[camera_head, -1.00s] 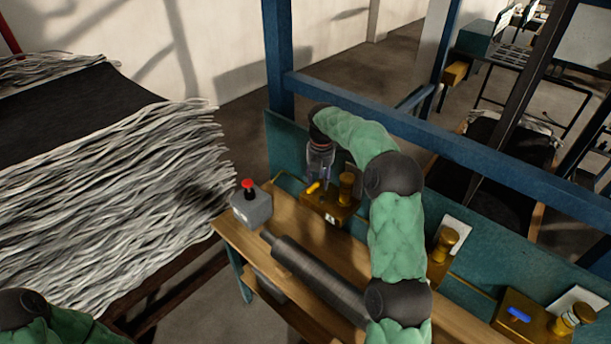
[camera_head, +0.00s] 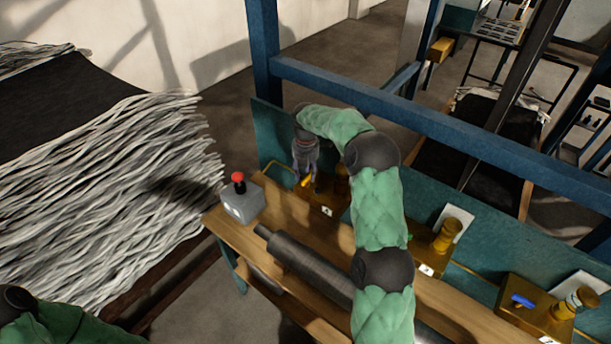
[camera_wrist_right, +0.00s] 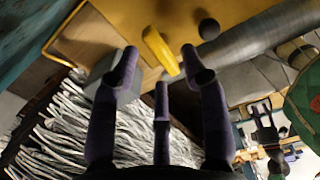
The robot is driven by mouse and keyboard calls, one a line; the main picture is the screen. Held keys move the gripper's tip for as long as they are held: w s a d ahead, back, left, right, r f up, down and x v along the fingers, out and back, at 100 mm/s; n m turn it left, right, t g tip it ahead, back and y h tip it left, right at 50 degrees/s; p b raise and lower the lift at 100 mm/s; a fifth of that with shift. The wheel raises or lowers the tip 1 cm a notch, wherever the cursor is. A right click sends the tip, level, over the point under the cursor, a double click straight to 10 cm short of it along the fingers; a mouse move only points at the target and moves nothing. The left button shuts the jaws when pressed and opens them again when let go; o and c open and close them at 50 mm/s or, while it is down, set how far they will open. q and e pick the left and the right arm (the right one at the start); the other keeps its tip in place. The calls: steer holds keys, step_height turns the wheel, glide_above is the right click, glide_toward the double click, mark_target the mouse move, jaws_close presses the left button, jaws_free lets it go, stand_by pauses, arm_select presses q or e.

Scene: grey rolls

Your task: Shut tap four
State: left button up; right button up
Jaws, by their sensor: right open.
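A brass tap block (camera_head: 322,197) with a yellow handle (camera_head: 306,181) stands at the far left of the row of taps on the wooden bench. I cannot read its number tag. My right gripper (camera_head: 304,177) is open and points down just above this handle. In the right wrist view, the yellow handle (camera_wrist_right: 161,50) lies between and beyond the spread dark fingers of the right gripper (camera_wrist_right: 160,75). Contact is not clear. My right arm hides part of the tap row. Only a bit of my left arm shows, at the lower left; its gripper is out of view.
A grey box with a red button (camera_head: 238,178) stands left of the tap. A dark grey roll (camera_head: 300,265) lies along the bench in front. Another brass tap (camera_head: 440,236) and a blue-handled tap (camera_head: 522,301) stand to the right. A blue beam (camera_head: 400,102) runs behind.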

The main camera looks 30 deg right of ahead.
steer(key=shift+f, duration=0.85)
jaws_close()
